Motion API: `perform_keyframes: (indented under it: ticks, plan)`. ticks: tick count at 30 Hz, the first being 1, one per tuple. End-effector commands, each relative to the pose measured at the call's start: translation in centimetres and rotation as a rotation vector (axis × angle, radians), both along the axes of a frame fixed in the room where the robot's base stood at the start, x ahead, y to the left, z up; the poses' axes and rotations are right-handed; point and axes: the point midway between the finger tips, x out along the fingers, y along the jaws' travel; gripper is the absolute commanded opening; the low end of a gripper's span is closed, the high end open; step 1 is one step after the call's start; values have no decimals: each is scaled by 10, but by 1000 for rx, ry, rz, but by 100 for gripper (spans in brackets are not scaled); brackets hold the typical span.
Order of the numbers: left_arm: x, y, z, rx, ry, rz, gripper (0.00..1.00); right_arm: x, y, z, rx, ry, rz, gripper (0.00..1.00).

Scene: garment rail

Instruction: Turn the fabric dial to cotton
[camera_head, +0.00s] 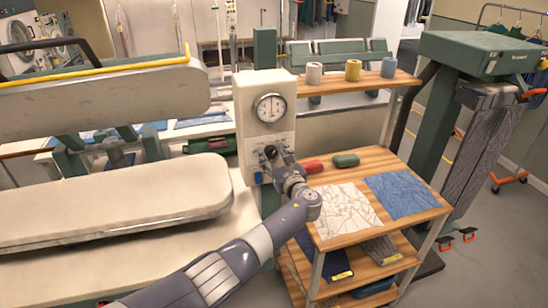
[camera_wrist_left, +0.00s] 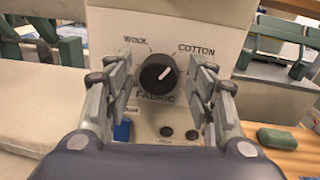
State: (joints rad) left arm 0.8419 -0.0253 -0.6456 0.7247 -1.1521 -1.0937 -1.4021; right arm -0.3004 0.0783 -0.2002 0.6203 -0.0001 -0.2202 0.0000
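The fabric dial (camera_wrist_left: 156,77) is a round black knob on a cream panel (camera_wrist_left: 205,33). WOOL is printed at its upper left, COTTON at its upper right and FABRIC below. Its white mark points to the upper right, toward COTTON. My left gripper (camera_wrist_left: 162,65) is open, with one finger on each side of the dial. Gaps show between the fingers and the knob in the left wrist view. In the head view my left gripper (camera_head: 275,154) is at the panel below a round gauge (camera_head: 270,107) and partly covers the controls. My right gripper is out of view.
A blue switch (camera_wrist_left: 122,131) and small dark buttons (camera_wrist_left: 166,131) sit below the dial. A padded press (camera_head: 110,204) stands left of the panel. A wooden shelf cart (camera_head: 372,160) with cloth swatches and a green piece (camera_head: 346,160) stands close on the right.

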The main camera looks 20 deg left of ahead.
Motion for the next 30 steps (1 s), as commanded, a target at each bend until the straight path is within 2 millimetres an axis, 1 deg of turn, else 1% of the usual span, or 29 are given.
perform_keyframes:
  ticks: [6, 9, 14, 20, 30]
  plan:
    - [-1, 0, -3, -2, 5, 1, 54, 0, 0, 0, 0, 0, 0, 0]
    - [-2, -1, -4, -3, 5, 1, 54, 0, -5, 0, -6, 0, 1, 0]
    - [-8, -7, -4, -3, 5, -1, 54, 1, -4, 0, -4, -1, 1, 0]
    - [-28, -21, -4, -6, 6, -2, 54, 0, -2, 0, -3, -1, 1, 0]
    - [-74, -58, -2, -5, 5, -1, 54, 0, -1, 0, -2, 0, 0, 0]
